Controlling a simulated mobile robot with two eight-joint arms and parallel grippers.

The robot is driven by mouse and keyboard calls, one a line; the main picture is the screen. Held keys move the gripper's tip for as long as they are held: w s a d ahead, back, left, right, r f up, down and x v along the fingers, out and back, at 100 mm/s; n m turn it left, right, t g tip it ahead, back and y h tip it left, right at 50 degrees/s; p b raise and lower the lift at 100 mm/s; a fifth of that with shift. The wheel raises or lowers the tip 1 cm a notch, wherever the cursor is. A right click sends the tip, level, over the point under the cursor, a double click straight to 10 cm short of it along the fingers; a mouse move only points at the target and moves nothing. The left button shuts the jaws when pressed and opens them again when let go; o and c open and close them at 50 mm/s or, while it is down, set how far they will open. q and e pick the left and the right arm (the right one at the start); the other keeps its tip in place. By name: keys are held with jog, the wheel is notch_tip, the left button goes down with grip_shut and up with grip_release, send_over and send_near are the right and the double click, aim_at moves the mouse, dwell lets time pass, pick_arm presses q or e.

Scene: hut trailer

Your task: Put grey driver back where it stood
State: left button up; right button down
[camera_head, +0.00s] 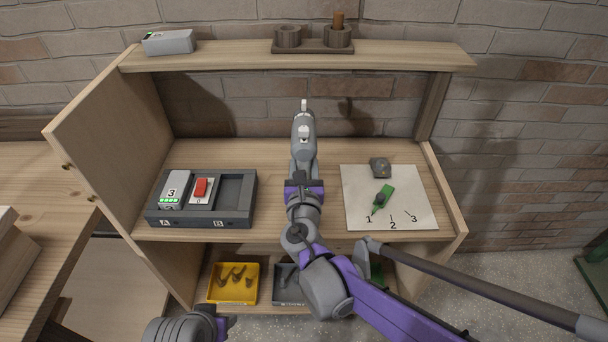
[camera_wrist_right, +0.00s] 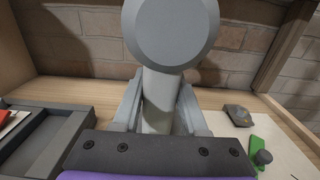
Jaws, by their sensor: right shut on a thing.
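The grey driver (camera_head: 304,124) is in my right gripper (camera_head: 303,170), held over the middle of the wooden worktop and in front of the brick back wall. In the right wrist view the driver (camera_wrist_right: 160,100) stands between the two grey fingers (camera_wrist_right: 158,115), with its wide round end toward the top of the picture. A dark holder (camera_head: 312,46) with two round cups sits on the top shelf. Its left cup (camera_head: 288,36) looks empty; the right cup (camera_head: 337,37) has a brown thing (camera_head: 339,20) in it. My left gripper's fingers are not visible.
A dark dock (camera_head: 238,216) with a numbered grey block (camera_head: 174,189) and a red switch (camera_head: 201,188) stands left. A white numbered sheet (camera_head: 405,210) with a green tool (camera_head: 384,197) and a grey block (camera_head: 380,167) lies right. The top shelf (camera_head: 210,60) overhangs the back. A yellow bin (camera_head: 234,299) is below.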

jog(key=shift+f+b, duration=0.3)
jog(key=shift+f, duration=1.85)
jog(key=c, duration=0.9)
grip_release()
jog(key=shift+f, duration=0.1)
jog(key=o, duration=0.5)
jog(key=shift+c, duration=0.2)
jog(key=shift+r, duration=0.25)
jog(key=s, duration=1.2)
